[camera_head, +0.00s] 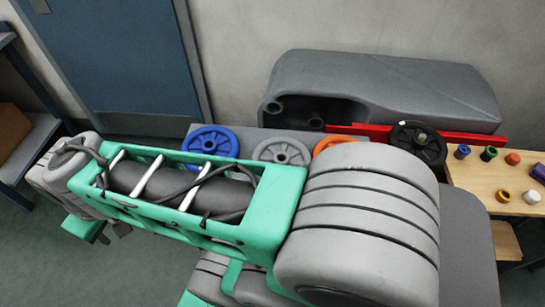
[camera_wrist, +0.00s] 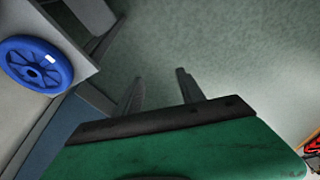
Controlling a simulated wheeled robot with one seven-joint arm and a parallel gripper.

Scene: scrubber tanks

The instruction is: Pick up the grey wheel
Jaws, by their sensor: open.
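The grey wheel (camera_head: 282,151) lies on a grey surface behind my arm, between a blue wheel (camera_head: 211,141) and an orange wheel (camera_head: 338,143). My arm hides part of its near side. It does not show in the wrist view. My gripper (camera_wrist: 159,76) is open and empty in the wrist view, its two dark fingers apart over bare floor. The blue wheel also shows in the wrist view (camera_wrist: 35,63), left of the fingers and clear of them.
A black wheel (camera_head: 418,144) leans by a red bar (camera_head: 466,138). A large grey tank (camera_head: 385,85) stands against the wall. A wooden table (camera_head: 482,177) at right holds several small coloured parts. A shelf (camera_head: 30,145) stands at left. Floor near the blue door (camera_head: 120,55) is clear.

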